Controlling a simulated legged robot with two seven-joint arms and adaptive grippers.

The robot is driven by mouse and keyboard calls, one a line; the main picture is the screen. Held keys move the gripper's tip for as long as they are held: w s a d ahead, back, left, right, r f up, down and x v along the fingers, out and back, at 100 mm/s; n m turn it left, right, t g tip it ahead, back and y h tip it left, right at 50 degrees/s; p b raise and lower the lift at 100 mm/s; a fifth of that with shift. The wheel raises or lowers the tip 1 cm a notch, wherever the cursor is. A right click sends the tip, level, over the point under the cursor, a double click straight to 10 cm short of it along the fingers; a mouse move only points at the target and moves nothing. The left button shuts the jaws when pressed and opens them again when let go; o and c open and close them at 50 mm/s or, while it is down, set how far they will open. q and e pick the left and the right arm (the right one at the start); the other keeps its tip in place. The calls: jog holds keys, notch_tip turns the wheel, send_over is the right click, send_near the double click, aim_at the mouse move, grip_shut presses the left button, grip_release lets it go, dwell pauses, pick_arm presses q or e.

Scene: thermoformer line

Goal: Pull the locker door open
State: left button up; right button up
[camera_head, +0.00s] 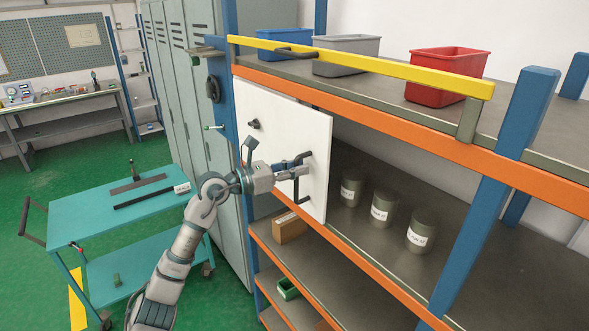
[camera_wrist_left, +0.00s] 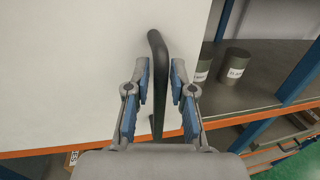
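The locker door is a flat white panel (camera_head: 285,125) on the left part of the shelf's middle bay. It has a black bar handle (camera_head: 303,200) near its right edge and a dark knob (camera_head: 254,124) near its left edge. My left gripper (camera_head: 303,166) is at the bar handle. In the left wrist view the gripper's fingers (camera_wrist_left: 160,82) stand apart on either side of the handle (camera_wrist_left: 158,55), with the door (camera_wrist_left: 70,70) behind. I see no clear grip on the bar. Whether the door is slightly ajar I cannot tell. My right gripper is not in view.
Several grey canisters (camera_head: 384,208) stand on the shelf right of the door. A yellow rail (camera_head: 370,66) runs above, with blue, grey and red bins behind it. Grey lockers (camera_head: 180,80) stand at left. A teal cart (camera_head: 100,207) is left of my arm.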

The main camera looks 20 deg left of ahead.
pick_arm(q)
jog(key=shift+o, duration=0.3)
jog(key=shift+w+f, duration=0.1)
jog(key=shift+w, duration=0.1)
jog(key=v, duration=1.2)
jog(key=shift+d, duration=0.1)
jog(key=shift+f, duration=0.1)
